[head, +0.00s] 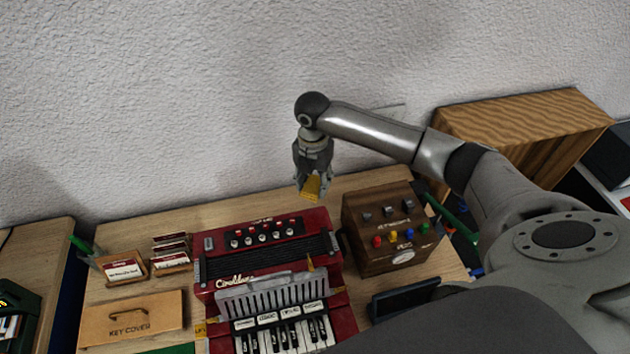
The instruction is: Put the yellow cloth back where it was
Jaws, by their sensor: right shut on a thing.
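The yellow cloth (311,187) is a small folded piece held between the fingers of my right gripper (313,182). The gripper points down and is shut on the cloth. It shows above the back of the table, behind the red accordion-like instrument (205,268) and left of the wooden control box (360,215). The cloth looks apart from the surfaces below it. My left gripper is not in the picture.
The wooden table (130,236) carries a key cover board (130,318), small card holders (123,268) and a dark tablet-like object (405,298). A striped wooden cabinet (520,120) stands at the right. A bare strip of tabletop runs along the wall.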

